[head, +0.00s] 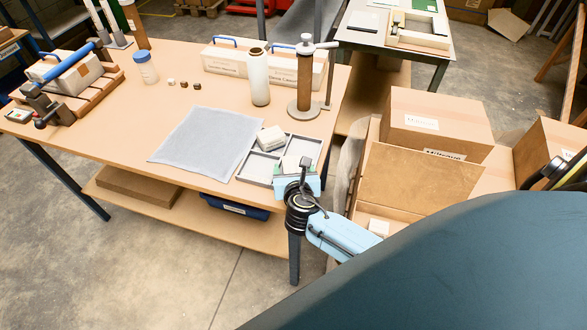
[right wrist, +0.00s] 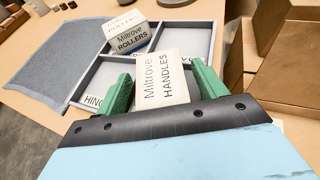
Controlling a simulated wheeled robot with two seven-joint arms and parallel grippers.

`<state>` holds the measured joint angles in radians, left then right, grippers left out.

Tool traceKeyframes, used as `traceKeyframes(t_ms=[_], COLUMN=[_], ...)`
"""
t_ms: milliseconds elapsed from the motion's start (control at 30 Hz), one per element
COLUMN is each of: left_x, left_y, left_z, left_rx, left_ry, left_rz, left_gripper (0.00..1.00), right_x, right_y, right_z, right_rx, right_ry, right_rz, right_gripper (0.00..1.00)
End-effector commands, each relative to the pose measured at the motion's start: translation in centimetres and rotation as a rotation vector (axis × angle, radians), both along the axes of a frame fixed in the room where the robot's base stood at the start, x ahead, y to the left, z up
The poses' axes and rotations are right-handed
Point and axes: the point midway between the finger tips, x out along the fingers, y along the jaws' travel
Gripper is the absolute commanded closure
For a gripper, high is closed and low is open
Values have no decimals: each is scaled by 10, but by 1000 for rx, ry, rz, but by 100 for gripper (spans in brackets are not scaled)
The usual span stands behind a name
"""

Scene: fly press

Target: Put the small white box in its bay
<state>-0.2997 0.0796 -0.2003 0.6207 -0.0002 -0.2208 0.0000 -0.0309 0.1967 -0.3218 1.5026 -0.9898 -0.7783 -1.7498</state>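A small white box marked "Miltrove HANDLES" (right wrist: 163,80) sits between the green fingers of my right gripper (right wrist: 162,76), which look closed against its sides. In the head view my right gripper (head: 297,172) holds this box (head: 290,162) over the near right part of the grey divided tray (head: 257,168). The tray (right wrist: 192,42) has several bays; one label begins "HINGE", and others are partly hidden. A second white box marked "Miltrove ROLLERS" (right wrist: 130,34) sits at the tray's far left part; it also shows in the head view (head: 270,138). My left gripper is out of view.
A grey mat (head: 205,142) lies left of the tray. A white cylinder (head: 258,77) and a brown cylinder on a stand (head: 305,80) stand behind it. Cardboard boxes (head: 435,125) crowd the right side. The wooden tabletop (head: 130,125) is clear left of the mat.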

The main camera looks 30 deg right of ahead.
Motion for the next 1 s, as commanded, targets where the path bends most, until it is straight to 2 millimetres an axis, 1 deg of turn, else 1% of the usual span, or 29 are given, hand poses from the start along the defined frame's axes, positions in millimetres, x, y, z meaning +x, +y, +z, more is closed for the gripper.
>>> traceKeyframes(t_ms=[233, 367, 467, 800, 900, 1000], left_x=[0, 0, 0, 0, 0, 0], left_y=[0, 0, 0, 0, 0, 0], left_z=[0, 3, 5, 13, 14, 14], left_rx=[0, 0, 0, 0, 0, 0], left_ry=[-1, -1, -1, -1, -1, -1], left_rz=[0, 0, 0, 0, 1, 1], left_gripper=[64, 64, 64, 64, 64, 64], right_x=[0, -2, -14, -73, -86, -94], right_y=[0, 1, 7, 37, 43, 48], right_z=[0, 5, 9, 37, 43, 47], right_rx=[0, 0, 0, 1, 0, 0], right_ry=[0, 1, 2, 1, 1, 0], right_rz=[0, 0, 2, 1, 0, 0], right_gripper=[28, 28, 28, 28, 28, 28])
